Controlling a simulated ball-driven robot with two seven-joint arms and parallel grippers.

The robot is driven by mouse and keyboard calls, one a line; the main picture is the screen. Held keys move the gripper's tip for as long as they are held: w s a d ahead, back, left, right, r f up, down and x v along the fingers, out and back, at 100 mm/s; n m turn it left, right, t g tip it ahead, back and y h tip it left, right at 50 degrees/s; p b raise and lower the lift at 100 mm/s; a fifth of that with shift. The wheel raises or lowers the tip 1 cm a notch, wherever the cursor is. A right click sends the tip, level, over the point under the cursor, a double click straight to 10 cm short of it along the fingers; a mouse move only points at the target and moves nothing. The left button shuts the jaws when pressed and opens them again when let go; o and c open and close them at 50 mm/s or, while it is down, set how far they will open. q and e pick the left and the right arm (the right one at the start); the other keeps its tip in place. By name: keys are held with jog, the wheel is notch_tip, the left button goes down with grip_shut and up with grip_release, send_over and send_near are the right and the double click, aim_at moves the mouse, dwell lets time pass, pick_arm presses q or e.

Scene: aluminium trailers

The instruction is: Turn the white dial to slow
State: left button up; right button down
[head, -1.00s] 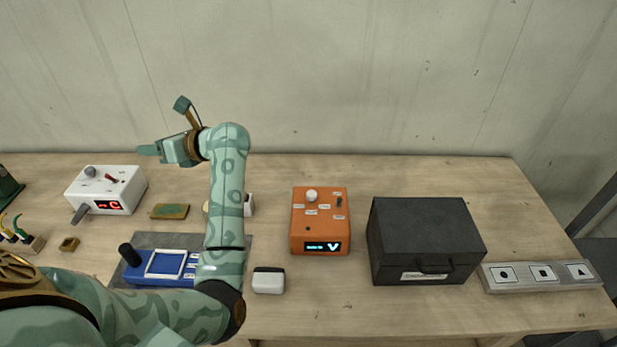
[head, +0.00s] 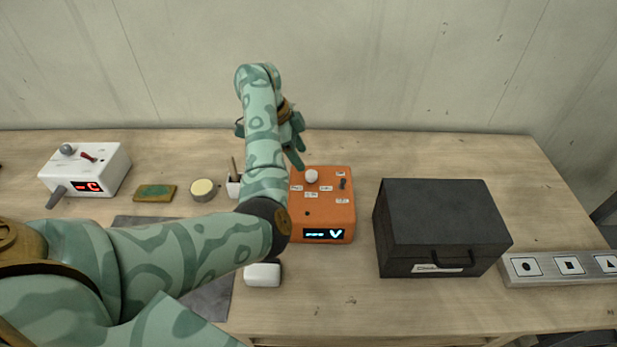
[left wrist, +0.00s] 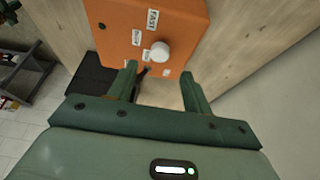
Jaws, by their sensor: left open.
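The white dial (head: 311,176) is a round knob on top of an orange box (head: 325,215), near its back left, with small white labels around it. In the left wrist view the dial (left wrist: 160,51) stands just beyond the fingertips, and one label beside it reads FAST; the others are too small to read surely. My left gripper (head: 298,155) is open and empty, pointing down behind and left of the dial, apart from it. Its two fingers (left wrist: 160,74) show in the left wrist view with the dial between and ahead of them. My right gripper is not in view.
A black lidded box (head: 440,225) stands right of the orange box. A grey panel with symbol tiles (head: 565,267) is at far right. A white box with a red display (head: 85,170), a sponge (head: 154,193) and a round tin (head: 203,190) are left. My left arm hides some table.

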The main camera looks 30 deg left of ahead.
aim_at(310, 173)
pick_arm(q)
jog(key=b+x, duration=0.1)
jog(key=x, duration=0.4)
jog(key=shift+a, duration=0.1)
jog(key=shift+d+f+b, duration=0.2)
jog(key=shift+f+b, duration=0.1)
jog(key=shift+f, duration=0.2)
jog(key=c, duration=1)
